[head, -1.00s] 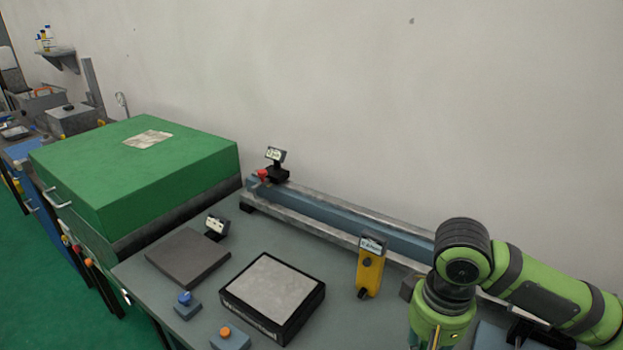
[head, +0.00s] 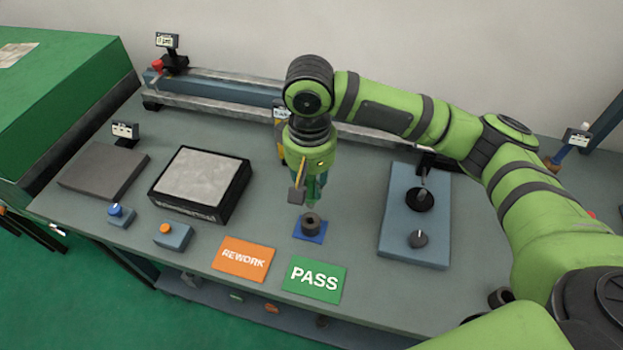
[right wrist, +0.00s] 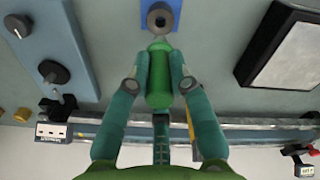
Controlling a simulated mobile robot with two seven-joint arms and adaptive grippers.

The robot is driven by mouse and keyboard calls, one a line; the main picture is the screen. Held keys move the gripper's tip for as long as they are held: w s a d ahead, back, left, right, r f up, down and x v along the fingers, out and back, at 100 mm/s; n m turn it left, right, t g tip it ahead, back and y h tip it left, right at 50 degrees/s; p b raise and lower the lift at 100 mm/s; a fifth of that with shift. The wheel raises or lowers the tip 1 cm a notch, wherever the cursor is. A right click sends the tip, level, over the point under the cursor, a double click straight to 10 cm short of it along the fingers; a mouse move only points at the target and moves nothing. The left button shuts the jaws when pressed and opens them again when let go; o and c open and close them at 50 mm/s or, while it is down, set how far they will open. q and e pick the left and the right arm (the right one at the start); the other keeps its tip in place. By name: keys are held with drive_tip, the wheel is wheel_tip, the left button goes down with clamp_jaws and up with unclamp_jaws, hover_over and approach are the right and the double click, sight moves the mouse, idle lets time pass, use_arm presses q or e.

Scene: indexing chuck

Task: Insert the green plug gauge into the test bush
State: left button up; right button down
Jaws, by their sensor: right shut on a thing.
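The green plug gauge (right wrist: 158,78) is held between the two fingers of my right gripper (right wrist: 160,88) in the right wrist view, its narrower end towards the bush. The test bush (head: 311,222) is a dark grey ring with a central hole on a blue square plate (head: 301,236). In the right wrist view the bush (right wrist: 159,17) lies just beyond the gauge's end. In the head view my right gripper (head: 308,188) points down just above and behind the bush; the fingers largely hide the gauge. A gap seems to remain between them. My left gripper is not in view.
An orange REWORK card (head: 244,259) and a green PASS card (head: 314,279) lie in front of the bush. A blue-grey fixture with black knobs (head: 416,218) stands to the right. A black-framed block (head: 203,184) stands to the left. A long rail (head: 215,98) runs behind.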

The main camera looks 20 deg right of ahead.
sight(311, 203)
drive_tip(key=shift+r+p, duration=0.2)
drive_tip(key=shift+p, duration=0.15)
drive_tip(key=shift+f+b, duration=0.4)
drive_tip(key=shift+f, duration=2.2)
drive_tip(key=shift+f+p, duration=0.3)
drive_tip(key=shift+p, duration=0.85)
drive_tip(key=shift+f, duration=0.6)
idle(0.9)
drive_tip(key=shift+r, duration=0.15)
drive_tip(key=shift+r+p, duration=2.7)
drive_tip(key=shift+p, duration=0.75)
drive_tip(key=shift+f, duration=0.1)
